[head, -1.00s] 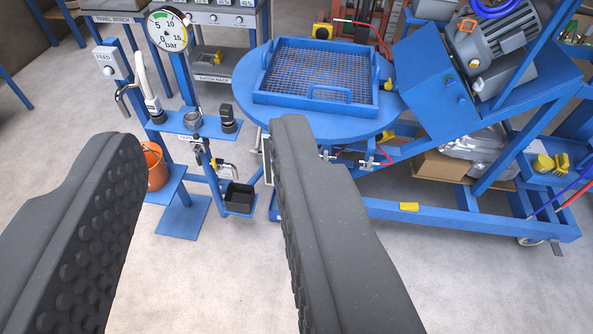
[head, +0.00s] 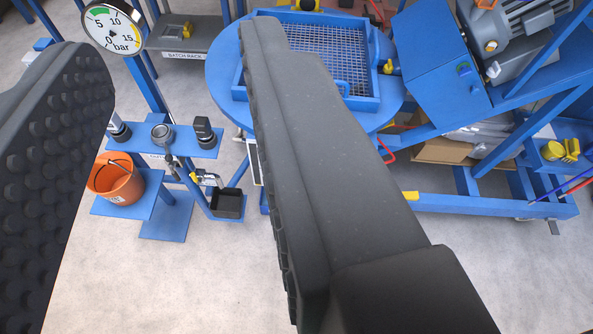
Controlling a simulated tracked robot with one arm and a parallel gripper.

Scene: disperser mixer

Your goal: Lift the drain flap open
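I cannot pick out the drain flap with certainty. Below the blue stand (head: 170,140) with dark fittings hangs a small valve with a yellow part (head: 196,176), and a black open box (head: 228,203) sits under it on a low blue plate. My gripper (head: 172,45) is open and empty, its two dark studded fingers wide apart in the near foreground. The stand shows between the fingers, well beyond them. The right finger hides part of the round blue table (head: 222,75) and what lies under it.
An orange bucket (head: 118,182) stands on a blue shelf left of the stand. A pressure gauge (head: 112,30) is at upper left. A mesh tray (head: 352,52) lies on the round table. A blue motor frame (head: 440,70) fills the right. The floor in front is clear.

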